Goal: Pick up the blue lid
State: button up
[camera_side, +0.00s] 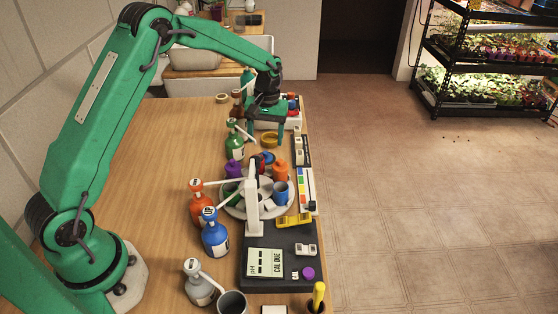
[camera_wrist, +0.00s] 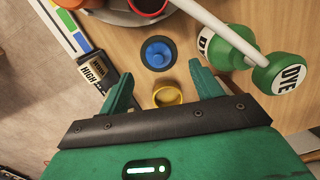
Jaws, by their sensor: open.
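The blue lid (camera_wrist: 158,53) lies on the wooden bench, round with a raised darker knob in its middle. In the wrist view it shows just beyond and between my fingertips, apart from both. In the side view it is a small blue patch (camera_side: 268,157) behind the white upright of the carousel, partly hidden. My gripper (camera_wrist: 161,70) is open and empty, with a finger on either side. In the side view my gripper (camera_side: 266,135) points down over the bench, beyond the lid from the camera.
A yellow ring-like lid (camera_wrist: 167,96) lies close to the blue lid, also between my fingers in the wrist view. A green DYE bottle (camera_wrist: 228,46) with a white spout is to the right. The carousel (camera_side: 236,211) holds several coloured pots. A dark HIGH box (camera_wrist: 95,70) stands left.

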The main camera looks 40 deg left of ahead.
aim_at(265, 152)
jog(key=shift+s+d+f, duration=0.1)
jog(key=shift+s+f, duration=0.05)
jog(key=shift+f, duration=1.15)
jog(key=shift+s+d+f, duration=0.1)
jog(key=shift+f, duration=1.15)
jog(key=c, duration=1.1)
